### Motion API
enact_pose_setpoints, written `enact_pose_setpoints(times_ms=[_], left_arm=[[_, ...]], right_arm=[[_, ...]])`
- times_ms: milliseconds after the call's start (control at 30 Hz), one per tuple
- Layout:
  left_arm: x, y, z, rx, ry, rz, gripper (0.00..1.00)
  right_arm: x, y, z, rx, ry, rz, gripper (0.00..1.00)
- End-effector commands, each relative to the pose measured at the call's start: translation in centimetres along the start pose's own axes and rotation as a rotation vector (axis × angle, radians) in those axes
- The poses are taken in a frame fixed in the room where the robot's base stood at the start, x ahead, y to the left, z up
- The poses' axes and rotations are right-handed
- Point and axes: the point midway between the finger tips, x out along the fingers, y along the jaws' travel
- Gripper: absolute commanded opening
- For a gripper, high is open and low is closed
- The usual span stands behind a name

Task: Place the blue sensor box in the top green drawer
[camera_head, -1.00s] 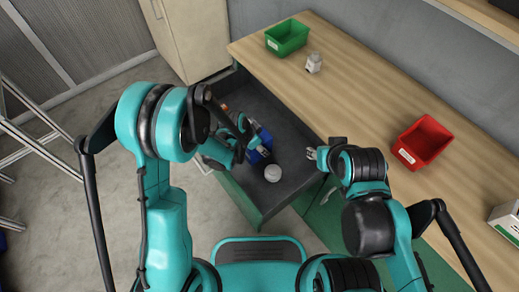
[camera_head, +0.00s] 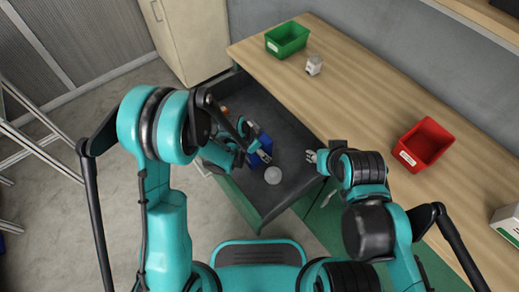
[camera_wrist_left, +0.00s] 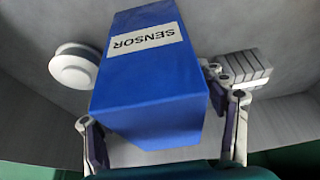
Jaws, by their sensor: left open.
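The blue sensor box (camera_head: 262,152) is inside the open top green drawer (camera_head: 285,199), partly hidden by my left arm in the head view. In the left wrist view the box (camera_wrist_left: 150,80) shows large, with a white SENSOR label. My left gripper (camera_wrist_left: 165,140) is open, its fingers on either side of the box's near end, with gaps visible. In the head view my left gripper (camera_head: 252,143) is over the drawer. My right gripper (camera_head: 312,157) is by the drawer's right side, away from the box; its opening is too small to judge.
A white round item (camera_head: 273,175) lies in the drawer near the box. A grey ribbed item (camera_wrist_left: 240,68) is on the box's other side. On the wooden worktop (camera_head: 350,90) stand a green bin (camera_head: 287,40), a small grey-white object (camera_head: 314,65) and a red bin (camera_head: 424,144).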

Motion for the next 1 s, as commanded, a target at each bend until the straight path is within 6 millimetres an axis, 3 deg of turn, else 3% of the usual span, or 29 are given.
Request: enact_pose_setpoints(times_ms=[400,600,867,1000], left_arm=[[-9.2,0.0,-0.1,-0.001,0.000,0.000,0.72],[-11.3,0.0,-0.1,-0.001,0.000,0.000,0.72],[-12.3,-0.2,0.1,-0.019,0.001,-0.010,0.72],[-16.1,-0.8,0.7,-0.115,0.009,-0.065,0.72]], right_arm=[[-3.2,0.0,-2.3,0.000,0.000,0.000,0.40],[-3.7,0.0,-2.7,0.000,0.000,0.000,0.40],[-3.7,0.0,-2.7,0.000,0.000,0.000,0.40],[-3.7,0.0,-2.7,0.000,0.000,0.000,0.40]])
